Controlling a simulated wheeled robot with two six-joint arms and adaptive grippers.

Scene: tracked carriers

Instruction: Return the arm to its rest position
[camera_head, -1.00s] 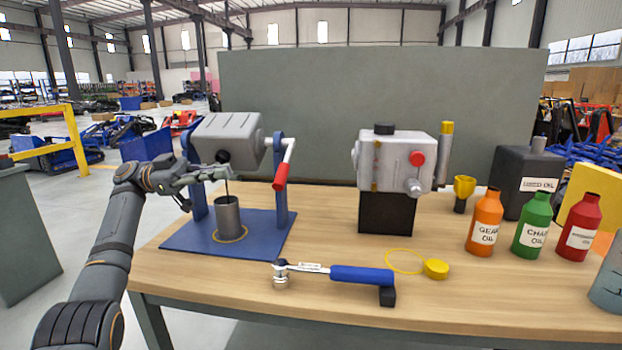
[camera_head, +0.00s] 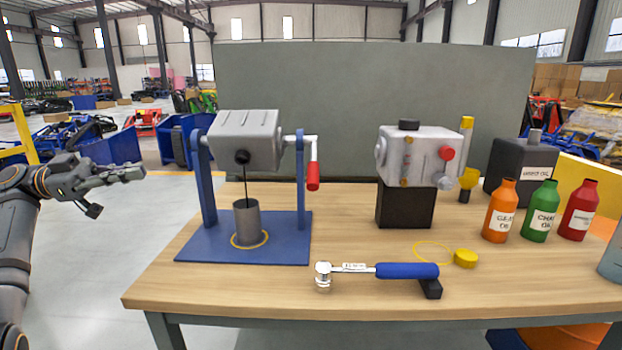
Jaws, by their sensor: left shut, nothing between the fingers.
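My left gripper (camera_head: 122,173) is shut and empty. It hangs in free air at the left of the head view, left of the workbench (camera_head: 235,293) and apart from everything on it. Its arm comes in from the left edge. A grey metal housing (camera_head: 262,125) sits between the blue posts of a stand on the bench. A dark thin stream or rod runs from the hole in the housing down to a grey cup (camera_head: 250,224) on the blue base plate (camera_head: 200,249). A crank with a red handle (camera_head: 313,176) is on the stand's right. My right gripper is out of view.
A second grey housing (camera_head: 420,149) stands on a black block. A blue-handled wrench (camera_head: 408,270) lies at the front by a yellow cap (camera_head: 466,258). Orange (camera_head: 500,211), green (camera_head: 540,211) and red (camera_head: 579,211) bottles stand right.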

